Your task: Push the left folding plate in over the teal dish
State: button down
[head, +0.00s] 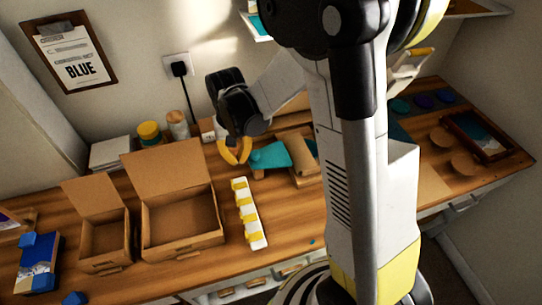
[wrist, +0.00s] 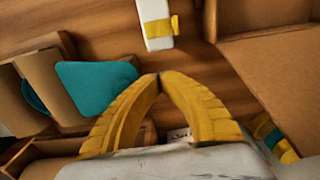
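My gripper (head: 234,154) has yellow fingers and hangs over the back of the workbench. In the wrist view its fingertips (wrist: 159,77) meet, with nothing visible between them. A teal sliver (wrist: 34,96), perhaps the dish, shows between the brown plates, mostly hidden.
A white strip with yellow clips (head: 248,213) lies in front of my gripper. Open cardboard boxes (head: 182,222) (head: 104,240) stand to the left. A yellow-lidded jar (head: 149,132) stands behind. A framed tray (head: 478,136) and round brown discs are at the right.

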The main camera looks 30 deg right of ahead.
notch_tip(320, 180, up, 10)
jog(key=p, duration=0.7)
dwell(0.6)
